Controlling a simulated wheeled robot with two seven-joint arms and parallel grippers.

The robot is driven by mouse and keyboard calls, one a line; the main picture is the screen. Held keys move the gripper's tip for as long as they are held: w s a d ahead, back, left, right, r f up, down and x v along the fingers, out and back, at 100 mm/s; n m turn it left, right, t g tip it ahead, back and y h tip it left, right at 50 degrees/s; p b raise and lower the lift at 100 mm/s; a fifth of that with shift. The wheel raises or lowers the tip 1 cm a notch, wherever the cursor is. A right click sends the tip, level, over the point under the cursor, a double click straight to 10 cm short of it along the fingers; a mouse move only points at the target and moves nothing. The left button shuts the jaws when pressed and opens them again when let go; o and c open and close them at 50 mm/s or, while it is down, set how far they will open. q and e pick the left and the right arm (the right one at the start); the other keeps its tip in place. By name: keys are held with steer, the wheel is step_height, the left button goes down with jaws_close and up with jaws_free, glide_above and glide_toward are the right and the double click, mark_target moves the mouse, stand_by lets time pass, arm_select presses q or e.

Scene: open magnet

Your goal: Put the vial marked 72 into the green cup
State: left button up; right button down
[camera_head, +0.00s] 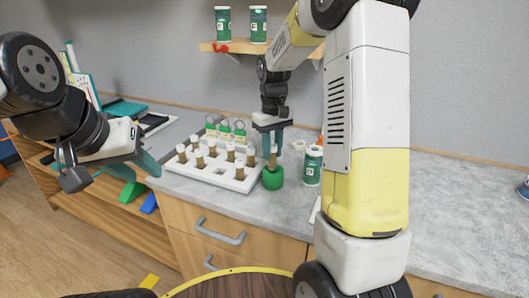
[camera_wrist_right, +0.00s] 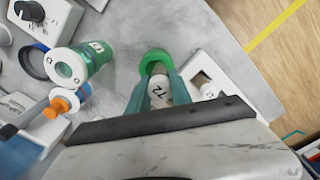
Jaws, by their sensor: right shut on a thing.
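The green cup (camera_head: 272,181) stands on the counter just right of the white vial rack (camera_head: 240,185). It also shows in the right wrist view (camera_wrist_right: 156,56). My right gripper (camera_head: 271,150) points down over the cup and is shut on a vial (camera_head: 273,161). The vial's white cap (camera_wrist_right: 160,95) shows between the fingers with a dark mark that I cannot read fully. The vial's lower end is at or just inside the cup's mouth; I cannot tell which. My left gripper (camera_head: 112,172) is open and empty, left of the rack and in front of the counter.
Several white-capped vials stand in the rack. A green-labelled jar (camera_head: 313,166) stands right of the cup, and also shows in the wrist view (camera_wrist_right: 80,63). An orange-topped item (camera_wrist_right: 63,103) lies near it. A shelf (camera_head: 236,46) holds two jars.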

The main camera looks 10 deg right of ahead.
mark_target(273, 159)
steer(key=shift+w+d+f, duration=0.2)
steer(key=shift+w+d, duration=0.15)
steer(key=shift+w, duration=0.1)
steer(key=shift+a+f, duration=0.1)
steer(key=shift+f, duration=1.5)
steer(key=shift+f, duration=0.3)
steer(key=c, duration=1.2)
jaws_free()
steer(key=shift+o, duration=0.2)
steer(key=shift+r, duration=0.1)
